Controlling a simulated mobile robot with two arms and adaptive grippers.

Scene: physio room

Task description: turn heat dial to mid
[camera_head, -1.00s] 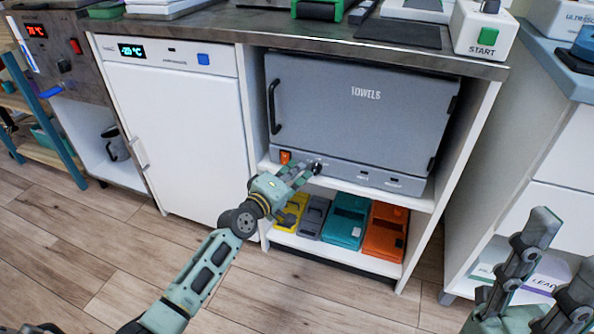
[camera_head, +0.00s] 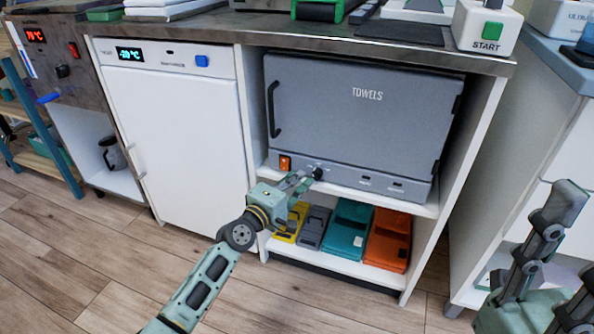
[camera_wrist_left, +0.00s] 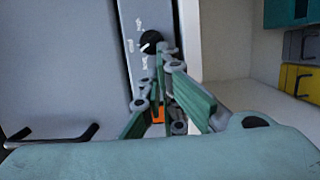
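The grey towel warmer (camera_head: 355,120), marked TOWELS, sits on the cabinet's upper shelf. Its black heat dial (camera_head: 318,173) is on the lower front panel, right of an orange switch (camera_head: 285,163). In the left wrist view the dial (camera_wrist_left: 150,42) has a white pointer slanting to the picture's lower left, with small white marks around it. My left gripper (camera_head: 304,180) is just left of and below the dial; its fingers look drawn together, with the dial beyond the tips, not between them. Contact cannot be told. My right gripper (camera_head: 568,262) is open and empty at lower right.
Yellow, grey, teal (camera_head: 347,228) and orange (camera_head: 388,240) bins stand on the shelf below. A white freezer (camera_head: 180,140) is to the left. The counter (camera_head: 250,27) overhangs the warmer. White drawers (camera_head: 553,140) stand on the right.

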